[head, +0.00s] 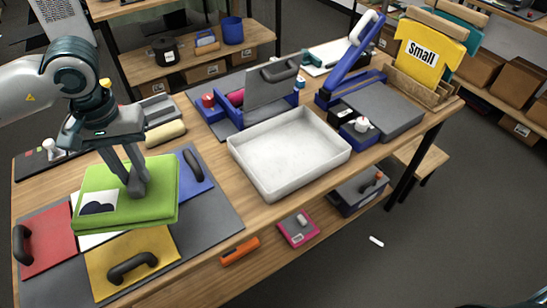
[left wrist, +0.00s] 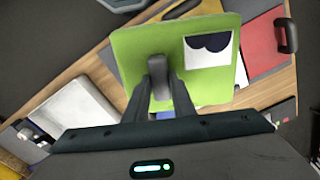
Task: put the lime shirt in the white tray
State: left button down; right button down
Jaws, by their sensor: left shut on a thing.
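The lime shirt (head: 150,208) is a folded green block with a white and dark patch on its top, at the left of the table in the head view. It also shows in the left wrist view (left wrist: 215,98). My left gripper (head: 136,188) points down at it, with its fingers shut on a dark grip on top of the shirt. The shirt lies over or just above the coloured panels; I cannot tell whether it touches them. The white tray (head: 262,133) is empty, to the right of the shirt, and shows at the left in the wrist view (left wrist: 62,115).
Red (head: 50,238), yellow (head: 135,265) and blue (head: 195,175) panels with dark handles lie around the shirt on a grey mat. A blue-framed press (head: 240,105) stands behind the tray. A yellow "Small" shirt (head: 427,55) stands on a wooden rack at the right.

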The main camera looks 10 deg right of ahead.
aim_at(285, 165)
jog(key=k+j+z, duration=0.25)
jog(key=z, duration=0.25)
jog(key=k+j+z, duration=0.15)
jog(key=k+z, duration=0.15)
jog(key=z, duration=0.15)
